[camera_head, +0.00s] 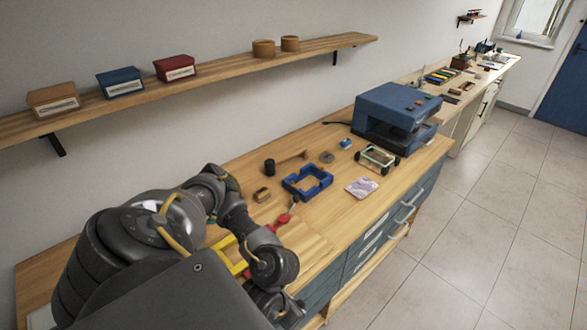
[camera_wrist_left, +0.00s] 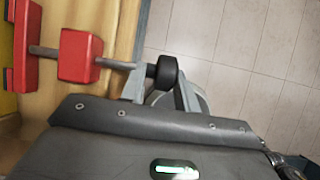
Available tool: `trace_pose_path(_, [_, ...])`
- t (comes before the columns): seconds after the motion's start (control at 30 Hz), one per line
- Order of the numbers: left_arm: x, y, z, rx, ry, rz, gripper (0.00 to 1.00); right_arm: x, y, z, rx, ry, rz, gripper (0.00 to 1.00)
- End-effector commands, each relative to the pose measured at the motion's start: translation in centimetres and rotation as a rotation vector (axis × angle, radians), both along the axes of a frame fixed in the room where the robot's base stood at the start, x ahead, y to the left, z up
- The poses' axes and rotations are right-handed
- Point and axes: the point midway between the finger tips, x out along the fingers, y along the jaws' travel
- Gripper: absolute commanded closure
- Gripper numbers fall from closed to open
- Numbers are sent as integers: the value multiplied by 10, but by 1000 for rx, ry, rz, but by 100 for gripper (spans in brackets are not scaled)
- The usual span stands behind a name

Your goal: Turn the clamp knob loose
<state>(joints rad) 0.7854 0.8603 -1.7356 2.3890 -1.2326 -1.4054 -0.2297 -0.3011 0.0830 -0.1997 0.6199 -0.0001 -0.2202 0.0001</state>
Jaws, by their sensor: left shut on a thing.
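The clamp shows in the left wrist view as red blocks (camera_wrist_left: 80,55) on a metal bar at the edge of the wooden bench. A thin metal screw runs from the nearer red block to the black clamp knob (camera_wrist_left: 163,72), which sticks out past the bench edge over the floor. My left gripper (camera_wrist_left: 161,80) has its grey fingers on both sides of the knob and is shut on it. In the head view my left arm hides the knob and most of the clamp. My right gripper is not in view.
On the bench are a blue square frame (camera_head: 307,181), a black cup (camera_head: 269,166), a pink-and-white card (camera_head: 361,187), a metal-framed piece (camera_head: 378,157) and a blue machine (camera_head: 395,118). A yellow piece (camera_head: 222,250) lies beside my arm. Open floor is at right.

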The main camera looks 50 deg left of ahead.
Motion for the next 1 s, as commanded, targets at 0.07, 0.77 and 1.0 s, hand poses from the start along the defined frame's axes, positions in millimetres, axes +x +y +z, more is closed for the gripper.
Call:
trace_pose_path(0.07, [2,-5,-2,-16,-45,5,92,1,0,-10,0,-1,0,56])
trace_pose_path(0.77, [1,-5,3,-13,-119,8,68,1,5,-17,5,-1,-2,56])
trace_pose_path(1.0, [0,-3,2,-10,-117,11,56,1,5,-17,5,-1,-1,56])
